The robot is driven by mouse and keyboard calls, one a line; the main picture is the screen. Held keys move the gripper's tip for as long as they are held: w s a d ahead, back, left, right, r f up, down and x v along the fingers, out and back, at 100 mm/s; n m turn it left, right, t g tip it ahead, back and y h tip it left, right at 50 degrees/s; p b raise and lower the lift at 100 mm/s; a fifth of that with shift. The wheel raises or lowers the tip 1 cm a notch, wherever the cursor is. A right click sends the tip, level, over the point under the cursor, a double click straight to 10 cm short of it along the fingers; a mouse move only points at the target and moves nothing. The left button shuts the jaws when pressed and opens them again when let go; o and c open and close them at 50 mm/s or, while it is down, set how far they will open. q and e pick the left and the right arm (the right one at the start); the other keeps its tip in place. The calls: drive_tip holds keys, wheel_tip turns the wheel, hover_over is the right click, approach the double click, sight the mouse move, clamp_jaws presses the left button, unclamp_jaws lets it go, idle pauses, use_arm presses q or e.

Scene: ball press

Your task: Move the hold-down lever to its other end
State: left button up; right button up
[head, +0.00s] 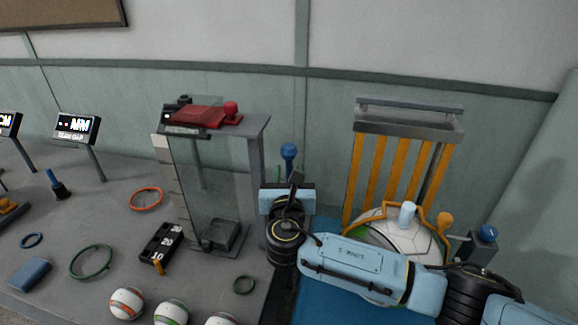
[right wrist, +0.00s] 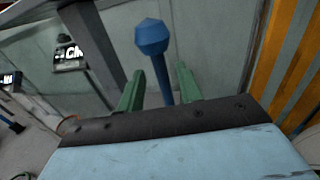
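A lever with a faceted blue knob (head: 289,151) stands upright beside the press frame, just beyond my right gripper (head: 288,186) in the head view. I take it for the hold-down lever. In the right wrist view, the blue knob (right wrist: 151,37) and its shaft rise between the two green fingers of my right gripper (right wrist: 158,80). The fingers are apart, with gaps beside the shaft. The lever's base is hidden behind the gripper, and I cannot tell how deep the shaft is between the fingers. My left gripper is not in view.
The clear-walled press frame (head: 258,126) with a red part (head: 200,116) stands left of the gripper. A white ball (head: 385,234) sits by orange bars (head: 380,160) at right, behind my forearm. Rings, balls and a number block (head: 162,246) lie on the grey table.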

sight(289, 167)
drive_tip(key=shift+w+d, duration=0.15)
drive_tip(key=shift+w, duration=0.85)
drive_tip(key=shift+w+d, duration=0.1)
drive_tip(key=shift+w, duration=0.85)
clamp_jaws()
